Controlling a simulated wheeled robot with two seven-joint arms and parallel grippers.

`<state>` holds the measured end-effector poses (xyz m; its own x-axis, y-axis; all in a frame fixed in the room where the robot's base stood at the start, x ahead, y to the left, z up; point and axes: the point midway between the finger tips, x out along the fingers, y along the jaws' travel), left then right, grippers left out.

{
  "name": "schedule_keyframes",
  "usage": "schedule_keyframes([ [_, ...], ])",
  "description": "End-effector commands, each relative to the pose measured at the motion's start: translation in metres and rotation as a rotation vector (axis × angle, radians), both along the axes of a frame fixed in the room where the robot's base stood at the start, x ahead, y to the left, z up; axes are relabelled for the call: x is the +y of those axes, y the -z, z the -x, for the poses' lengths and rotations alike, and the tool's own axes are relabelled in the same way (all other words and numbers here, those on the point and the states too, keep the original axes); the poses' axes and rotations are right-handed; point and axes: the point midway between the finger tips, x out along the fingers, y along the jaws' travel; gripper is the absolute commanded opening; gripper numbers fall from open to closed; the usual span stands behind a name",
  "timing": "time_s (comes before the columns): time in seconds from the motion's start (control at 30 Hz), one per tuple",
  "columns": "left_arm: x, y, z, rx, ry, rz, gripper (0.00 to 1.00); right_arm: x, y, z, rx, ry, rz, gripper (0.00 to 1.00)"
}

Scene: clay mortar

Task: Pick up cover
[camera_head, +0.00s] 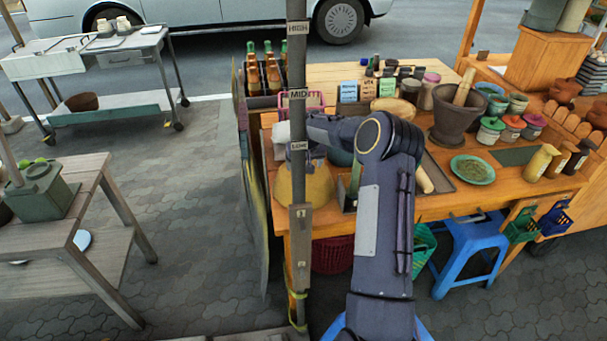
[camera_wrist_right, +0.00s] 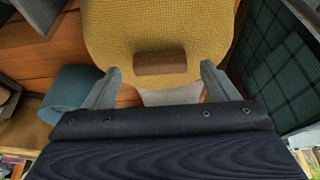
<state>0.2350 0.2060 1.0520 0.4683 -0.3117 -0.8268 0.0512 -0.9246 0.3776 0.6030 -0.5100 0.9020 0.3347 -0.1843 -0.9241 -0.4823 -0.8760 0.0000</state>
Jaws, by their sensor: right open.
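The cover (camera_wrist_right: 160,25) is a yellow woven dome with a brown wooden handle (camera_wrist_right: 160,63), filling the top of the right wrist view. In the head view the yellow cover (camera_head: 318,187) sits at the left end of the wooden stall table, partly hidden by the grey pole and my right arm. My right gripper (camera_wrist_right: 160,70) is open, with one finger on each side of the handle; I cannot tell whether they touch it. A pale cloth-like patch shows below the handle. My left gripper is not in view.
A grey pole (camera_head: 299,220) with height labels stands in front of the cover. A stone mortar (camera_head: 457,118) and green plate (camera_head: 472,170) are to the right on the table. A teal round object (camera_wrist_right: 72,92) and a dark green checked panel (camera_wrist_right: 282,65) flank the right gripper.

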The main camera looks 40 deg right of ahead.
Motion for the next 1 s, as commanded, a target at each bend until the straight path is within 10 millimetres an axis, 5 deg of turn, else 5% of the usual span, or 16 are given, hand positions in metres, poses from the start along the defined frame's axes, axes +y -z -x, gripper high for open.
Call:
schedule_keyframes([
  [0.27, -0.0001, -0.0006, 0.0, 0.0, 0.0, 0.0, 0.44, -0.0009, 0.0046, -0.0015, -0.001, 0.001, 0.0, 0.8],
  [0.77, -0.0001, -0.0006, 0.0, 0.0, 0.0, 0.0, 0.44, -0.0008, 0.0042, -0.0014, -0.001, 0.001, 0.0, 0.16],
  [1.0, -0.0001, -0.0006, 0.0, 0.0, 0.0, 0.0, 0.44, -0.0009, 0.0033, -0.0017, -0.002, 0.001, 0.001, 0.14],
])
